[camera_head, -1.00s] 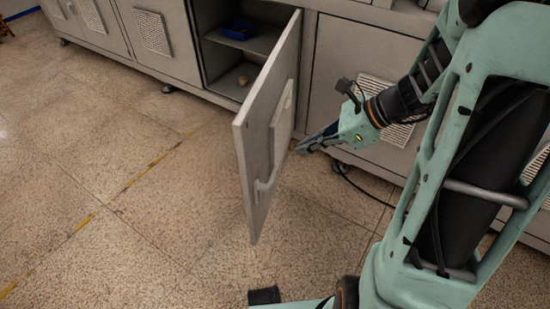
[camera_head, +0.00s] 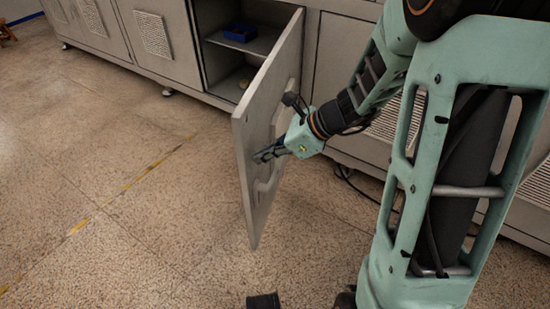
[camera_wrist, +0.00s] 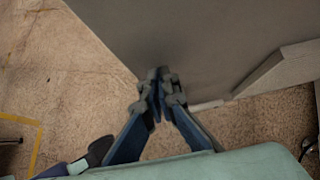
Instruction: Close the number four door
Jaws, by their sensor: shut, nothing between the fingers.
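A grey cabinet door (camera_head: 262,110) stands wide open in the head view, swung out from its cabinet toward the front. I see no number on it. Its outer face, with a handle and a raised panel, faces right toward my arm. My gripper (camera_head: 262,156) is shut and empty at that outer face, near the handle; I cannot tell if it touches. In the wrist view the shut fingertips (camera_wrist: 160,75) overlap the lower part of the door (camera_wrist: 200,40). My gripper hides part of the handle.
The open cabinet holds a blue bin (camera_head: 240,33) on its shelf (camera_head: 245,44) and a small tan object below, near the door's edge. Closed cabinets with vents (camera_head: 153,33) line the left. The floor left of the door is clear. A cable (camera_head: 350,180) lies at the cabinet base.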

